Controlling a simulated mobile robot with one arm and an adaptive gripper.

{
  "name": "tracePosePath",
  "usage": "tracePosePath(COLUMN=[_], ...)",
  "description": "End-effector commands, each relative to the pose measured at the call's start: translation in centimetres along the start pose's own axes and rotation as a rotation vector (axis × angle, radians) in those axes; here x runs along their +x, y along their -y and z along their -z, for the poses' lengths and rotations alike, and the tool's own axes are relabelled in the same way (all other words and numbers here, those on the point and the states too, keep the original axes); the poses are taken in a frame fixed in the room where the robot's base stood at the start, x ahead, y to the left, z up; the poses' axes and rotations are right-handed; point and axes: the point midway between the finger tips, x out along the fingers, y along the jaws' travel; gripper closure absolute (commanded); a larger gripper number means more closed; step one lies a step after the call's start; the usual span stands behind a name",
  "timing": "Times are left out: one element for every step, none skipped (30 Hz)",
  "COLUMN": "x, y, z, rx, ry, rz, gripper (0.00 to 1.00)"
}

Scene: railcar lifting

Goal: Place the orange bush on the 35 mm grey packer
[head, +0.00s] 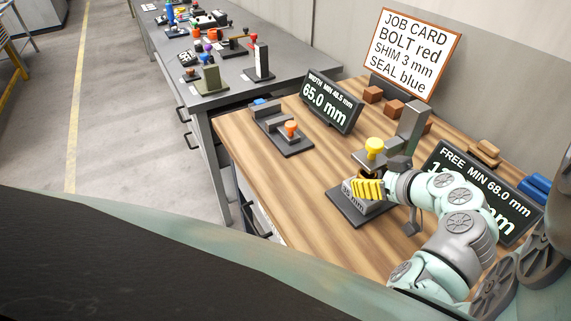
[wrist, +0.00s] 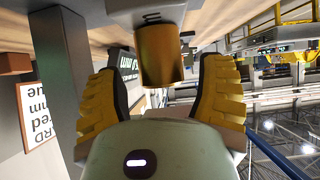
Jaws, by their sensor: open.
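A yellow round-topped piece (head: 375,147) stands on the fixture at the right, and a yellow-amber cylinder (wrist: 160,55) shows in the wrist view. My gripper (head: 368,189) is low over a dark grey base (head: 352,212) with a partly hidden label ending in mm, perhaps the packer's. Its ribbed yellow fingers (wrist: 160,95) are spread apart with nothing gripped. The cylinder is beyond and between the fingertips, apart from both.
A width display (head: 331,102) and a free-height display (head: 478,190) stand on the wooden table. A grey post (head: 411,130) rises behind my gripper. Brown blocks (head: 372,95) lie along the back. The table's front left is clear. A grey bench (head: 270,82) adjoins at the left.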

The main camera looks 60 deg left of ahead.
Motion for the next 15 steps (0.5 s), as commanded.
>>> tracePosePath(x=[-0.6,-1.0,-1.5,-2.0,-2.4,-2.9,-3.4,-3.8,-4.4,-5.0,-5.6,-6.4,-6.9,-7.3,-8.0], y=[-0.1,-0.2,-0.2,-0.2,-0.3,-0.2,-0.2,-0.3,-0.2,-0.2,-0.3,-0.3,-0.2,-0.2,-0.1], z=[-0.2,-0.3,-0.2,-0.2,-0.2,-0.2,-0.2,-0.2,-0.3,-0.2,-0.2,-0.2,-0.2,-0.2,0.1], rx=[0.002,0.001,-0.001,-0.001,0.001,0.002,0.001,0.0,0.0,0.002,0.003,0.002,0.001,0.002,0.002], ry=[-0.001,0.0,0.0,-0.003,-0.004,-0.002,-0.002,-0.002,0.002,-0.001,-0.002,-0.001,-0.001,0.001,0.004], rz=[-0.008,-0.009,-0.009,-0.01,-0.01,-0.007,-0.009,-0.012,-0.009,-0.01,-0.012,-0.011,-0.011,-0.012,-0.006], gripper=[0.31,0.31,0.31,0.31,0.31,0.31,0.31,0.31,0.31,0.31,0.31,0.31,0.31,0.31,0.31])
